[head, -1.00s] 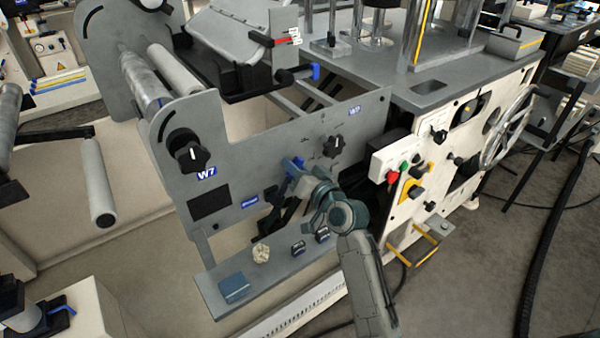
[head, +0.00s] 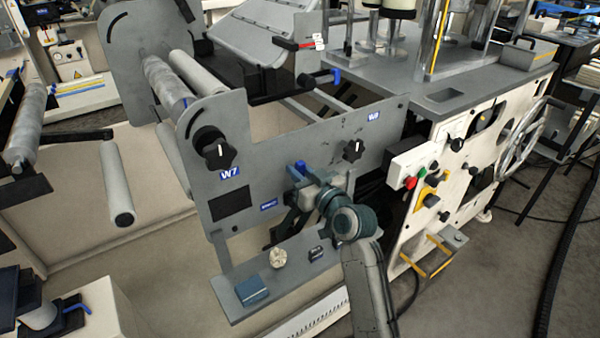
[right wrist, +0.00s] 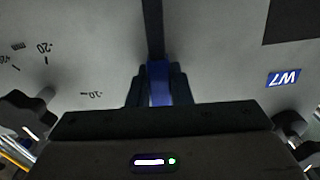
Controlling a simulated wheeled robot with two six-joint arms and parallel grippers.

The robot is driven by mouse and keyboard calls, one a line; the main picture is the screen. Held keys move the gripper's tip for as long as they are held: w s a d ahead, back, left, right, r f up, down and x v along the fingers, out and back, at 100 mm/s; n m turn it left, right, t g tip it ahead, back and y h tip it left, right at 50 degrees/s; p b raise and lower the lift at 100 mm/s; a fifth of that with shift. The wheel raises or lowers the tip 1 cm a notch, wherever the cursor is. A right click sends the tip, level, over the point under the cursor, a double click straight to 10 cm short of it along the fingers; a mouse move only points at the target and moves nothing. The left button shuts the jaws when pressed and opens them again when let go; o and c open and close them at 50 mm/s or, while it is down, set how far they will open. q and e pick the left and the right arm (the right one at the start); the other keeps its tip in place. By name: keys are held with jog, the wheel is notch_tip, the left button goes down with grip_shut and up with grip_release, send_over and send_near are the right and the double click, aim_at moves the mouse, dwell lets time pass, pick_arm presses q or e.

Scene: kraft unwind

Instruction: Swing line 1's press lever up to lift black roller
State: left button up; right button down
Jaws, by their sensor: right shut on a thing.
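The press lever shows as a blue handle (head: 300,166) in front of the grey side plate (head: 300,130) in the head view. In the right wrist view the blue handle (right wrist: 159,86) sits between the dark fingers, with a black bar (right wrist: 153,30) running on from it. My right gripper (head: 297,171) is shut on this blue handle; the right wrist view also shows the gripper (right wrist: 157,80) around it. The lever's lower part is mostly hidden behind my wrist. I cannot make out the black roller. My left gripper is not in view.
Black star knobs (head: 213,149) (head: 355,150) stick out of the plate on both sides of the handle. A control box (head: 410,167) with buttons is to the right.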

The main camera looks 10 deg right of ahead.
jog(key=shift+f, duration=0.15)
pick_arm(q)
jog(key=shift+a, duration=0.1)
pick_arm(e)
jog(key=c, duration=1.3)
grip_release()
jog(key=shift+a, duration=0.15)
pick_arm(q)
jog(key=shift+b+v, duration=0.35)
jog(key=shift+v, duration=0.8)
pick_arm(e)
jog(key=v, duration=1.1)
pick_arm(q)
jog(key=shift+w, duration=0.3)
